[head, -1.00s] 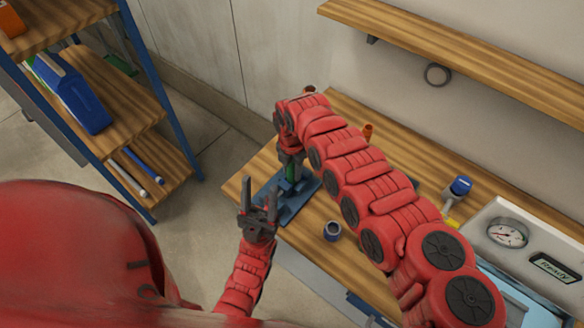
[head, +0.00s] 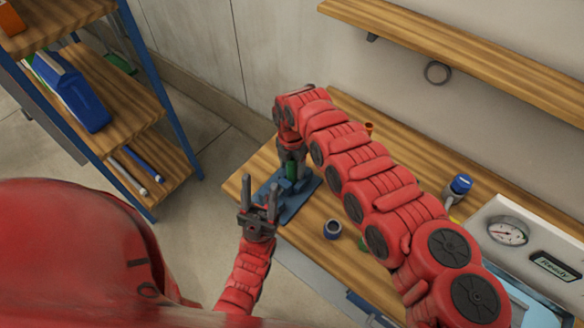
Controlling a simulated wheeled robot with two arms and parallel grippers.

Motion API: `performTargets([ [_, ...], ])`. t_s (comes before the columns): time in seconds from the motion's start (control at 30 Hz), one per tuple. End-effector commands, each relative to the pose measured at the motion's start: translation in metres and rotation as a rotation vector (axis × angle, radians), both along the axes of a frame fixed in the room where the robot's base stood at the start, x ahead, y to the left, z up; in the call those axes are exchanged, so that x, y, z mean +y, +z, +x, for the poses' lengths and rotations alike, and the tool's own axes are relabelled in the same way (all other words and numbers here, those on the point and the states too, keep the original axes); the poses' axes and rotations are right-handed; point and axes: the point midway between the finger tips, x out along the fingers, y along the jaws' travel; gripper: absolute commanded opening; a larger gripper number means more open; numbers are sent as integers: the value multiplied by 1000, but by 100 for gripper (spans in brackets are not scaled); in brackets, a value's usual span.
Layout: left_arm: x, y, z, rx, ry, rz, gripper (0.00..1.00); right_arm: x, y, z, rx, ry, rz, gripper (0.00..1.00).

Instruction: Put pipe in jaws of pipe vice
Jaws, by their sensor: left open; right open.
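The blue pipe vice (head: 304,196) stands on the wooden bench near its left end. A short green piece (head: 292,170), which looks like the pipe, is upright at the vice, below my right gripper (head: 292,158). My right gripper points down and is open; whether its fingers still touch the green piece is unclear. My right arm hides part of the vice, so how the green piece sits in the jaws cannot be told. My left gripper (head: 260,196) is open and empty, fingers up, in front of the vice's near side.
A small dark round cup (head: 332,230) stands on the bench right of the vice. A blue-capped bottle (head: 460,187) and a panel with a gauge (head: 508,231) are at the right. A shelf rack (head: 125,110) stands at the left. A wall shelf (head: 460,62) runs above.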

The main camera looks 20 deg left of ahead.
Motion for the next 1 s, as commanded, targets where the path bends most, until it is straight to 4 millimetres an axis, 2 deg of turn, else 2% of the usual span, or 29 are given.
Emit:
performTargets([
  [0.17, 0, -20, 0, 0, 0, 0, 50, -2, 30, 4, -8, -2, 0, 68],
  [0.3, 0, -35, 0, 0, 0, 0, 50, -1, 63, 3, -9, -1, 1, 68],
  [0.53, 0, -49, 0, 0, 0, 0, 50, -1, 100, 1, -3, -1, -1, 68],
  [0.7, 0, -50, 0, 0, 0, 0, 50, 0, 111, 1, -3, 0, 1, 68],
  [1.0, 0, -50, 0, 0, 0, 0, 50, -1, 111, 0, -1, 0, 0, 68],
])
